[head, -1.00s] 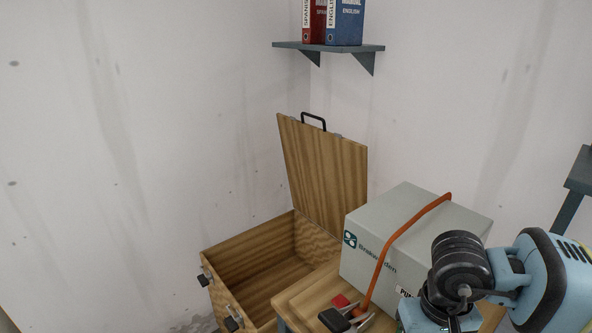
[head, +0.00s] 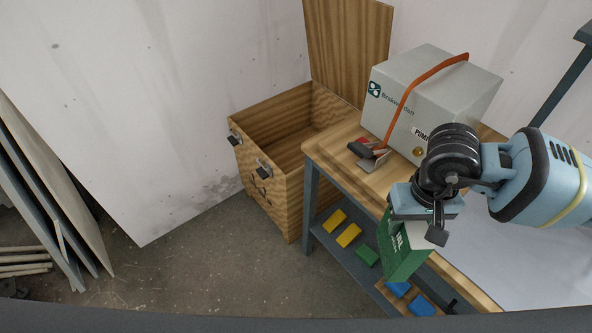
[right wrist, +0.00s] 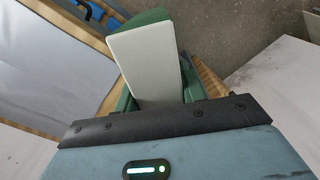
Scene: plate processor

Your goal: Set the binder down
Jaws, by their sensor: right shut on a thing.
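The green binder (head: 404,252) hangs below my right gripper (head: 425,210) at the front edge of the wooden workbench (head: 322,152). My right gripper is shut on it. In the head view the gripper partly covers the binder's top. I cannot tell whether the binder touches the bench. My left gripper is not in view.
A grey box with an orange strap (head: 415,85) and a red-and-black clamp-like tool (head: 368,150) stand on the bench. Yellow, green and blue blocks lie on its lower shelf (head: 328,238). An open wooden crate (head: 270,185) stands behind left. Boards (head: 45,185) lean at the left; the floor between is clear.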

